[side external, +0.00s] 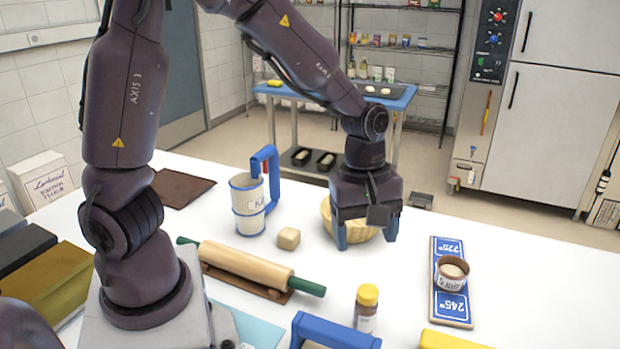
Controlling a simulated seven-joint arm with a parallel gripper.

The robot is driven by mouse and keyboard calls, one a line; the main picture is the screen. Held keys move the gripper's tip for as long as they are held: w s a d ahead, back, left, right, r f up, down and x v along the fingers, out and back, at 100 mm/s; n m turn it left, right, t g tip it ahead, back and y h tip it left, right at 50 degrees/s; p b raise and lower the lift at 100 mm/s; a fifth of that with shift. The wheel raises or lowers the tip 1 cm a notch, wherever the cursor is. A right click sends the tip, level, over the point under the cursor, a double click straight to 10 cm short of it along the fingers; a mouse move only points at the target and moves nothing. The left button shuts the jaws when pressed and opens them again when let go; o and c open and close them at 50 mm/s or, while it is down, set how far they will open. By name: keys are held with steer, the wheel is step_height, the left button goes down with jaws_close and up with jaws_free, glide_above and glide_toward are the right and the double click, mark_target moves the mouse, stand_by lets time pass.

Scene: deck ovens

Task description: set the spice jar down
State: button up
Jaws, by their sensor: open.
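The spice jar (365,318), with a yellow cap and a pale label, stands upright on the white table near the front. Its lower edge is partly hidden behind a blue handled object (334,332). My gripper (366,240) is open, with its blue fingertips pointing down, farther back than the jar and apart from it. It is in front of a yellowish bowl (357,234), which it partly hides. I cannot tell whether the fingers touch the bowl. I see nothing held between the fingers.
A blue board (448,309) with temperature numbers carries a small round container (451,272) at right. A rolling pin (245,264) lies on a brown stand at left. The table (520,275) is clear at far right.

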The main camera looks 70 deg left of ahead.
steer(key=s+a+r+m+t, duration=0.2)
steer(key=s+r+m, duration=0.4)
steer(key=r+m, duration=0.1)
steer(key=s+a+r+m+t+y, duration=0.1)
steer(key=s+a+r+m+t, duration=0.1)
steer(key=s+r+m, duration=0.4)
steer(key=r+m+t, duration=0.1)
steer(key=m, duration=0.2)
steer(key=shift+s, duration=0.4)
